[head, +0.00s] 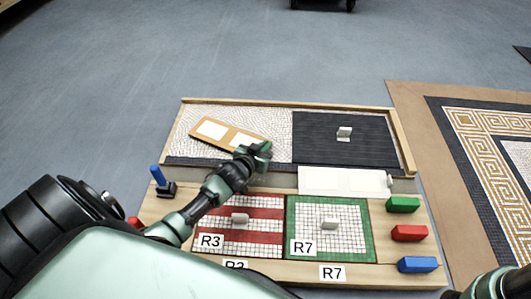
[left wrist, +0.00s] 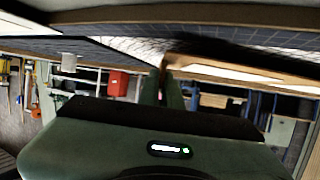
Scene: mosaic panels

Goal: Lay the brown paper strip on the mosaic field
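The brown paper strip (head: 228,135) with white patches lies slantwise over the pale mosaic field (head: 278,122), in the left half of a wood-framed panel. My left gripper (head: 258,152) is at the strip's right end, and its fingers look closed on that end. In the left wrist view, the strip (left wrist: 240,76) runs right from the narrow gap between the left fingers (left wrist: 168,88). Whether the whole strip touches the field is not clear. Only part of my right arm shows at the lower right corner of the head view; its gripper is out of frame.
A dark panel (head: 370,148) with a pale handle fills the frame's right half. In front are a white strip (head: 342,181), a red-striped panel (head: 265,238) and a green-bordered panel (head: 362,245). Green (head: 403,205), red (head: 409,233) and blue (head: 417,264) blocks stand at right.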

